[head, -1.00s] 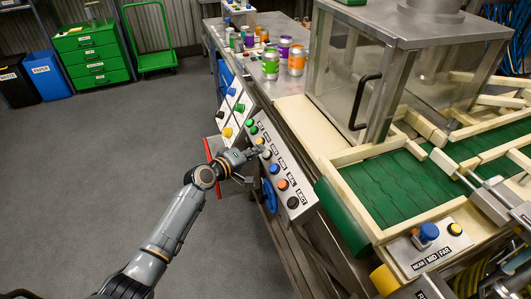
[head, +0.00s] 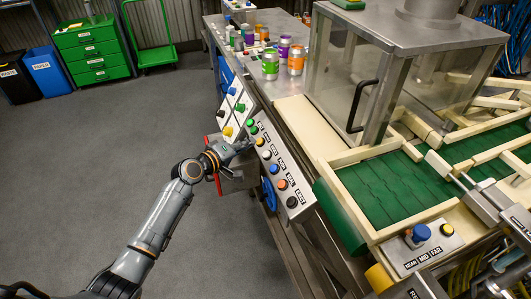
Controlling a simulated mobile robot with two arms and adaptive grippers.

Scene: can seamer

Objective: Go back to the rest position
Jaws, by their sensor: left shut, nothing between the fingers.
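My left gripper (head: 246,143) is at the upper left end of the sloped button panel (head: 275,176), beside its upper buttons. Its arm comes in from the lower left. The gripper is shut and holds nothing. The panel carries a column of coloured buttons: green, yellow, white, blue, orange and black. The view is too small to tell whether the fingertips touch the panel. My right gripper does not show.
A second white button panel (head: 237,107) stands just beyond the gripper. Several cans (head: 271,64) stand on the metal table behind. The glass-sided seamer (head: 352,75) and green conveyor (head: 385,190) fill the right. The grey floor (head: 95,150) at left is clear.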

